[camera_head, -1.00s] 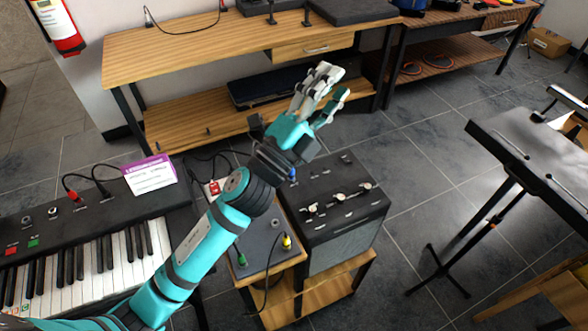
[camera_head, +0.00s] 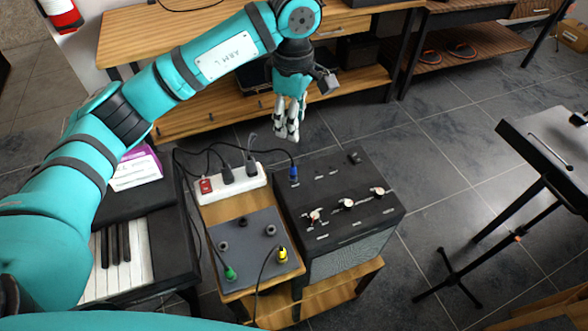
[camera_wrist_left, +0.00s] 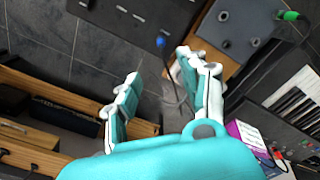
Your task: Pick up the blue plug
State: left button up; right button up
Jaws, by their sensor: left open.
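The blue plug (camera_head: 293,174) stands upright in the top of the black amplifier (camera_head: 345,220), near its back left corner, with a black cable running from it to the left. In the left wrist view the blue plug (camera_wrist_left: 160,42) shows just ahead of the gap between the fingers. My left gripper (camera_head: 287,133) points down behind the plug and apart from it. Its fingers are spread and empty; the gap also shows in the left wrist view (camera_wrist_left: 158,66). My right gripper is not in view.
A white power strip (camera_head: 232,184) with black plugs lies left of the amplifier. A grey pedal box (camera_head: 245,240) holds a green plug (camera_head: 230,272) and a yellow plug (camera_head: 282,254). A keyboard (camera_head: 150,250) is at the left. A wooden workbench (camera_head: 150,38) stands behind.

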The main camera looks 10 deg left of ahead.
aim_at(293, 166)
pick_arm(q)
notch_tip(293, 166, down, 11)
jog(key=shift+s+r+p, duration=0.1)
jog(key=shift+p, duration=0.9)
notch_tip(293, 166, down, 5)
jog(key=shift+r+p, duration=0.15)
jog(key=shift+p, duration=0.75)
jog(key=shift+f, duration=0.45)
jog(key=shift+c, duration=0.2)
grip_shut()
